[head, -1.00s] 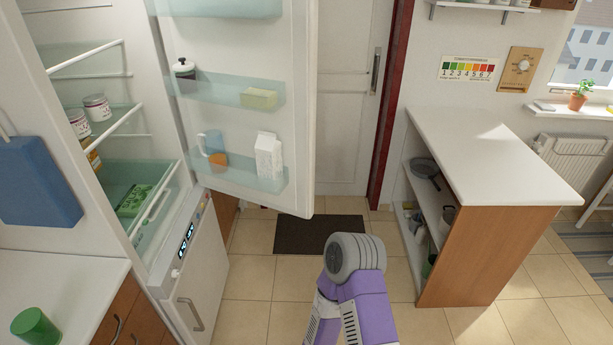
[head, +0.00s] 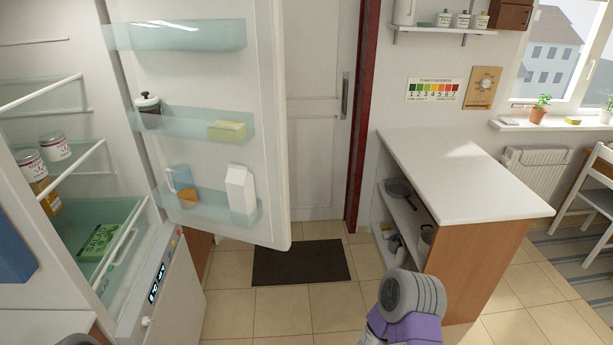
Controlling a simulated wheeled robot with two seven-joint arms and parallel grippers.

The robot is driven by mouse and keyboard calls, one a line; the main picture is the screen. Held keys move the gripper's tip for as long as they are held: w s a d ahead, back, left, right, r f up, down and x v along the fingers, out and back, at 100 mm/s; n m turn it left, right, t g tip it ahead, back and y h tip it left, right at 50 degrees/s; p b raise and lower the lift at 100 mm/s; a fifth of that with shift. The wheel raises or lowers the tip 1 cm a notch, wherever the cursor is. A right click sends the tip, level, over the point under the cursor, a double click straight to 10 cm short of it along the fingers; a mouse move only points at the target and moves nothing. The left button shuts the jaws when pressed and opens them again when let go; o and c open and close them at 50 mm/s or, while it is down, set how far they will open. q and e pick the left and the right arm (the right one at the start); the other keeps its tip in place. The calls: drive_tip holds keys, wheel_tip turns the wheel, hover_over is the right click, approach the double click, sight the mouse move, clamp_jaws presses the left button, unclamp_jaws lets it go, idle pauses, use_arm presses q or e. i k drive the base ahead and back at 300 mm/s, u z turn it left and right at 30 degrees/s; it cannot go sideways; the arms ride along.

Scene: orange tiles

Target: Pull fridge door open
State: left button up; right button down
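The upper fridge door (head: 215,80) stands wide open, swung out to the right of the fridge body. Its inner side faces me, with glass-like shelves holding a dark-lidded jar (head: 148,110), a yellow block (head: 227,130), a blue cup (head: 180,180) and a white carton (head: 241,190). The open fridge interior (head: 75,150) shows cans and a green package on its shelves. The lower door (head: 180,290) is shut. A purple and grey link of my arm shows at the bottom. Neither gripper is visible.
A white-topped counter (head: 465,170) with open side shelves stands at the right. A dark mat (head: 301,262) lies on the tiled floor before a white room door (head: 315,110).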

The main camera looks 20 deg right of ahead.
sight(244, 82)
drive_tip(key=u, duration=0.15)
drive_tip(key=i, duration=0.95)
drive_tip(key=u, duration=0.55)
